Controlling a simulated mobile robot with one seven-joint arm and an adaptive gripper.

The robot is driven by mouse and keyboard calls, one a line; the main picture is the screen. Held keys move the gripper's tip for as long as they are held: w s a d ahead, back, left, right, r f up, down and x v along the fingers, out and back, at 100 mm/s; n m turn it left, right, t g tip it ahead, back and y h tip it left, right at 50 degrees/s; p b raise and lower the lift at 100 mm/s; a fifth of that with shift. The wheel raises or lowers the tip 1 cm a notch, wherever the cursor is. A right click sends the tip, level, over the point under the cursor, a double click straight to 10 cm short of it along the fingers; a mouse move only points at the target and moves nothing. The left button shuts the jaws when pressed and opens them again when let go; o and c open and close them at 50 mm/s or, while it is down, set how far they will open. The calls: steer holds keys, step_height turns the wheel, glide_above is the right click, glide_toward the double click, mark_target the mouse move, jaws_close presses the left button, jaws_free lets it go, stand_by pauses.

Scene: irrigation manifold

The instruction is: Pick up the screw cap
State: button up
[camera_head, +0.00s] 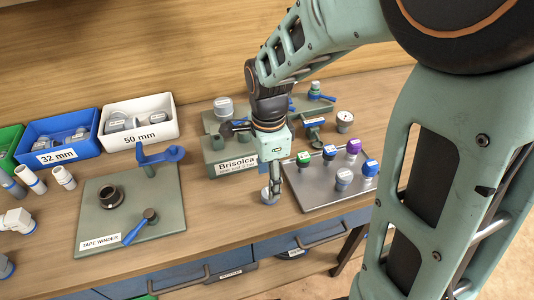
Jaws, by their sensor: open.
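My gripper (270,186) points down near the front edge of the bench, between the Brisolca block and the grey tray. It is open. A small grey round piece (267,197), which looks like the screw cap, is right at the fingertips on the wooden top. The fingers partly cover it, and I cannot tell whether they touch it or whether it sits between them.
The grey tray (322,199) at right holds several pieces with coloured tops. The Brisolca block (222,160) stands behind my gripper. The tape winder board (100,233) is at left. White (165,102) and blue (30,135) bins stand at the back left.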

step_height(320, 180, down, 5)
steer(key=shift+d, duration=0.15)
steer(key=shift+c, duration=0.4)
steer(key=c, duration=1)
